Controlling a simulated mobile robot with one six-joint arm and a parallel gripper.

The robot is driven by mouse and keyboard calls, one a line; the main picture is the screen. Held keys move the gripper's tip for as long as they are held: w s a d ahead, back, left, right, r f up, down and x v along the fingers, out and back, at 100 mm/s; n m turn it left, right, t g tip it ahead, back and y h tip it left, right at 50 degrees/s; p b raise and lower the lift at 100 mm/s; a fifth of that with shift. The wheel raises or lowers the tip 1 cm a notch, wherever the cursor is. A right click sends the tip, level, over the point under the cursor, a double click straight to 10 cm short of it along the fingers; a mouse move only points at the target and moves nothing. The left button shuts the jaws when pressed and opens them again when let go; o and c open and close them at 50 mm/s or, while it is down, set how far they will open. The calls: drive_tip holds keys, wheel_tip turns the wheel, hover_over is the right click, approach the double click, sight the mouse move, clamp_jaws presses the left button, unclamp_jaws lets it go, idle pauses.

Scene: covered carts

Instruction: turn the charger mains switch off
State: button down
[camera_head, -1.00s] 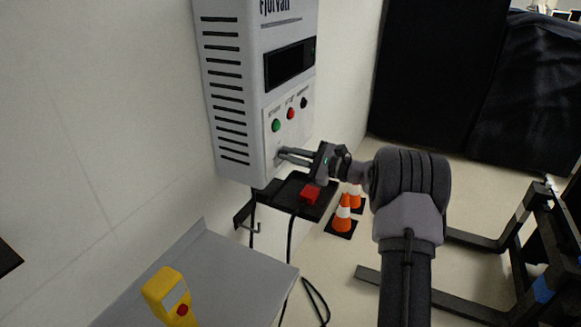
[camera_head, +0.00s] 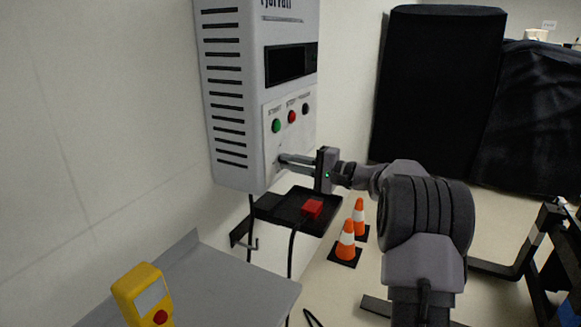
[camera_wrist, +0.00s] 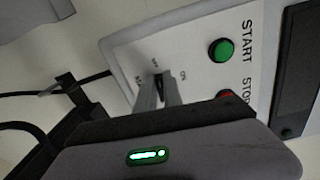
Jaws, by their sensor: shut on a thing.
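The charger (camera_head: 232,90) is a pale grey wall box with side vents, a dark display and a light control panel (camera_head: 303,133). Its mains switch sits low on the panel; in the wrist view the switch (camera_wrist: 158,80) shows only as a dark bit between the fingertips, with small markings around it, one reading ON. My gripper (camera_head: 281,161) reaches in from the right at the panel's lower left. It also shows in the wrist view (camera_wrist: 159,88), its fingers shut on the switch. The fingers hide most of the switch, so its position cannot be told.
A green START button (camera_wrist: 221,50) and red stop button (camera_head: 292,117) are close to the fingers. Below are a black shelf (camera_head: 272,205) with a red connector (camera_head: 312,208), orange cones (camera_head: 346,240), a grey surface (camera_head: 220,285) and a yellow handheld device (camera_head: 143,295).

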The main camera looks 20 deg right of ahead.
drive_tip(key=shift+f+n, duration=0.1)
drive_tip(key=shift+n, duration=0.5)
drive_tip(key=c, duration=1.5)
unclamp_jaws()
drive_tip(key=shift+s, duration=0.1)
drive_tip(key=p+v, duration=0.4)
drive_tip(key=v, duration=1.3)
drive_tip(key=shift+s+d, duration=0.15)
